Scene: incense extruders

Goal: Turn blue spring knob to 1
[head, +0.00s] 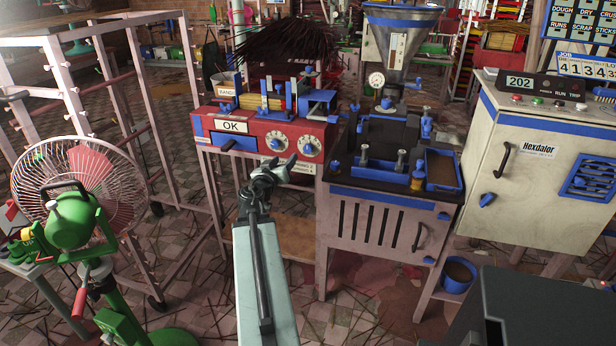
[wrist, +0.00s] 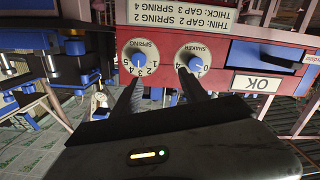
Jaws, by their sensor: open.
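The red machine panel (head: 262,128) bears two round white dials with blue knobs. The spring knob (head: 309,149) is the right one in the head view. The wrist view is upside down and shows the spring knob (wrist: 138,60) at left, under its SPRING label. Its pointer setting is too small to read surely. My gripper (head: 275,168) is in front of the panel, below and between the dials. In the wrist view my gripper (wrist: 160,77) has its two dark fingers apart, one near the spring dial, the other near the shaker dial. It is open and holds nothing.
The shaker knob (wrist: 195,63) sits beside the spring dial. A press table (head: 385,205) stands close at right. A green fan (head: 72,215) stands at left.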

